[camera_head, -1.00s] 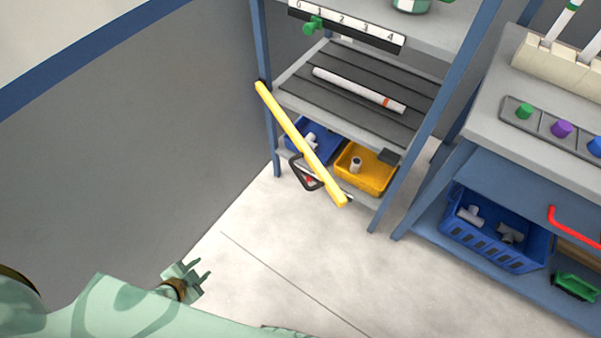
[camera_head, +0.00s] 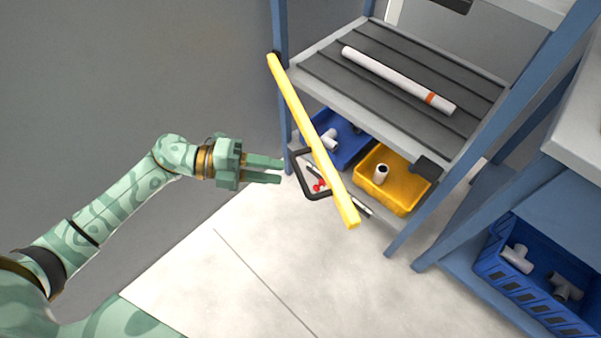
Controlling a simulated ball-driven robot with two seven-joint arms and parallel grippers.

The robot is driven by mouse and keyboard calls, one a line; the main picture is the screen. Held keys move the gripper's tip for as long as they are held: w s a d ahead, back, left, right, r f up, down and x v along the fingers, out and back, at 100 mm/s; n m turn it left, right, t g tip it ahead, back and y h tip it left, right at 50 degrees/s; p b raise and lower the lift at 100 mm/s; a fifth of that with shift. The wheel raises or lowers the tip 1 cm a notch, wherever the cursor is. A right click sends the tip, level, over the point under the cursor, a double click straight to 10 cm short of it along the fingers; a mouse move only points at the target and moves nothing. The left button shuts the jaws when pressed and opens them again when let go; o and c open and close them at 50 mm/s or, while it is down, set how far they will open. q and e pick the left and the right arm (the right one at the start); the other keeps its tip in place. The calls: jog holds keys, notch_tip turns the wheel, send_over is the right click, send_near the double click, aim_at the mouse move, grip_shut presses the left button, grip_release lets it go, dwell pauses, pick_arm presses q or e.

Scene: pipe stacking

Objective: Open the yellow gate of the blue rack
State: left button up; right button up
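The blue rack (camera_head: 281,110) stands in the upper middle. Its yellow gate (camera_head: 313,140) is a long bar joined to the left post near the dark shelf. The bar slants down to the right, its free end low in front of the rack and apart from the black bracket (camera_head: 428,166) by the right post. A black loop handle (camera_head: 303,186) hangs at the bar's left side. My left gripper (camera_head: 282,170) is just left of the handle, fingers pointing right at it. A narrow gap shows between the fingers, with nothing held. My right gripper is out of view.
A white pipe with an orange band (camera_head: 395,78) lies on the shelf. Below are a blue bin (camera_head: 352,150) and a yellow bin (camera_head: 397,190) with fittings. A blue crate (camera_head: 525,285) sits at lower right. A grey wall (camera_head: 130,80) is at left; the front floor is clear.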

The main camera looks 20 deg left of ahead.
aim_at(299, 174)
pick_arm(q)
jog(key=shift+b+x, duration=0.3)
jog(key=shift+x, duration=2.85)
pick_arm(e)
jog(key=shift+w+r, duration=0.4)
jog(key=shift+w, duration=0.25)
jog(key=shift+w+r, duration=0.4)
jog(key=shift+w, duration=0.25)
pick_arm(q)
jog(key=shift+f, duration=0.1)
grip_shut()
